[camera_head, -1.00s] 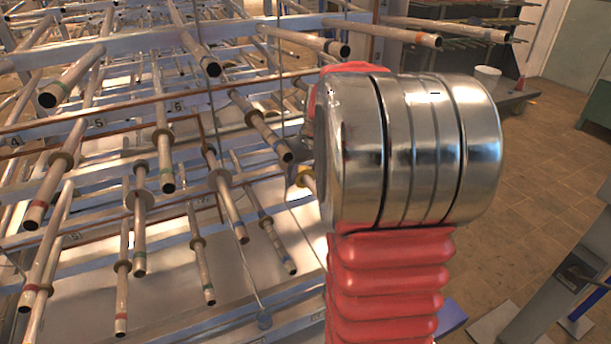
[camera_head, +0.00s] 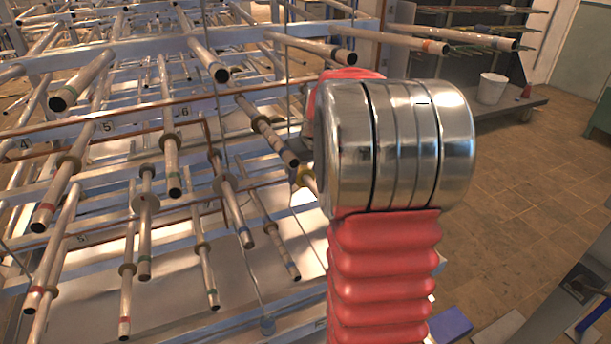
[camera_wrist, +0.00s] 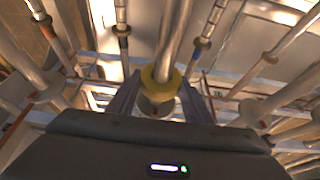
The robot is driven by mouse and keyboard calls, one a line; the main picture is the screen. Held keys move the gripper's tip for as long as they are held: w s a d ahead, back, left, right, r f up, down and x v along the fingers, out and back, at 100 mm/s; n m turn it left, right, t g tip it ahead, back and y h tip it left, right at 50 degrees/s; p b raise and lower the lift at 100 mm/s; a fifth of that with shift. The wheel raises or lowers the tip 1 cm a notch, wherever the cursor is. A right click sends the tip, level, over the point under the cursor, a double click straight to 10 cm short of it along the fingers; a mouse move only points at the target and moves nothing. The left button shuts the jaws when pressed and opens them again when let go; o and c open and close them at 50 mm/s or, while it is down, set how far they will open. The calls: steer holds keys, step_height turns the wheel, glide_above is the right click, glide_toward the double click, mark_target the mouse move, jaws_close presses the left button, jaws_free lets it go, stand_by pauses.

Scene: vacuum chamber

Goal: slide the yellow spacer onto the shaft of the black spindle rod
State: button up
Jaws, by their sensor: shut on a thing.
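The yellow spacer (camera_wrist: 163,79) is a ring between the two jaws of my gripper (camera_wrist: 160,98) in the wrist view. My gripper is shut on it. A grey metal rod (camera_wrist: 180,30) runs down to the spacer and appears to pass through it; a greyish end shows just below the ring. I see no clearly black rod, so I cannot tell whether this is the spindle rod. In the head view, a small yellow part of the spacer (camera_head: 304,174) shows left of my arm. My arm hides the jaws there.
Several metal rods with collars and coloured bands, such as a blue-banded one (camera_head: 232,205), project from the rack (camera_head: 60,55) close to my arm. Other rods flank the gripper in the wrist view. A cart with a white bucket (camera_head: 491,88) stands at the right. The floor (camera_head: 510,170) there is mostly clear.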

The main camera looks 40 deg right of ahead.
mark_target(303, 167)
steer(key=shift+w+d+f, duration=0.1)
steer(key=shift+w+d, duration=0.1)
steer(key=shift+w, duration=0.55)
steer(key=shift+w+d, duration=0.2)
steer(key=shift+w, duration=0.5)
steer(key=o, duration=1.2)
steer(key=v, duration=0.5)
steer(key=shift+s, duration=0.25)
steer(key=s+a, duration=0.1)
steer(key=s, duration=0.2)
steer(key=s+a, duration=0.1)
steer(key=s, duration=0.3)
steer(key=s+a, duration=0.1)
steer(key=s, duration=0.3)
steer(key=shift+s+a, duration=0.1)
steer(key=shift+a, duration=0.05)
